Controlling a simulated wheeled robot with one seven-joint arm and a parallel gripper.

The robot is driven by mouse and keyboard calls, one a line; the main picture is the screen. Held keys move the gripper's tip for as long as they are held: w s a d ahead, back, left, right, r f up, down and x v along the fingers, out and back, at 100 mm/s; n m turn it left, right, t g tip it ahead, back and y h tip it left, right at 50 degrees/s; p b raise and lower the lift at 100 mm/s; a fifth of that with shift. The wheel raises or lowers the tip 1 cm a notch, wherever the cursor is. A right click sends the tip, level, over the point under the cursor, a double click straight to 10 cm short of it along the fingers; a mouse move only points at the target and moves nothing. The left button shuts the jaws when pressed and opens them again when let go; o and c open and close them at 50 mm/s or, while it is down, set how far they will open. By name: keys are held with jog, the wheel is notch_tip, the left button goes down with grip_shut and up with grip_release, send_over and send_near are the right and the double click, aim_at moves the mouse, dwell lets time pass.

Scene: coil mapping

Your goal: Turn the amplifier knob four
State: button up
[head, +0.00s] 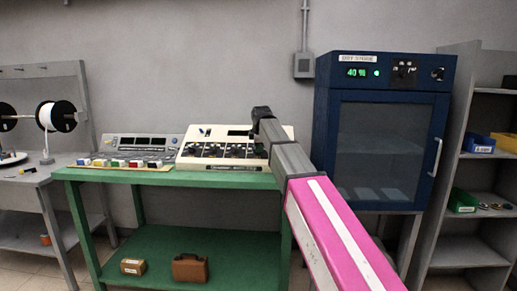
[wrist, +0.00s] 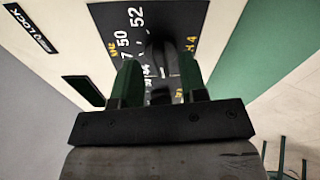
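The amplifier (head: 213,133) is a cream sloped console with a row of black knobs on the green bench in the head view. My gripper (wrist: 158,78) is over the console's right part, its fingertips hidden from the head view. In the wrist view its two green fingers stand apart over a black dial panel (wrist: 122,20) with white numbers such as 50 and 52. A dark knob (wrist: 160,48) shows between and beyond the fingers; contact cannot be made out. A yellow 4 is printed on the panel to its right.
The green bench (head: 130,176) also bears a grey console (head: 125,146) with coloured buttons on the left. A blue cabinet (head: 380,130) stands close on the right of my arm. A brown case (head: 190,268) and a small box (head: 133,267) are on the lower shelf.

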jog(key=shift+w+f, duration=0.35)
jog(key=shift+f, duration=0.25)
grip_shut()
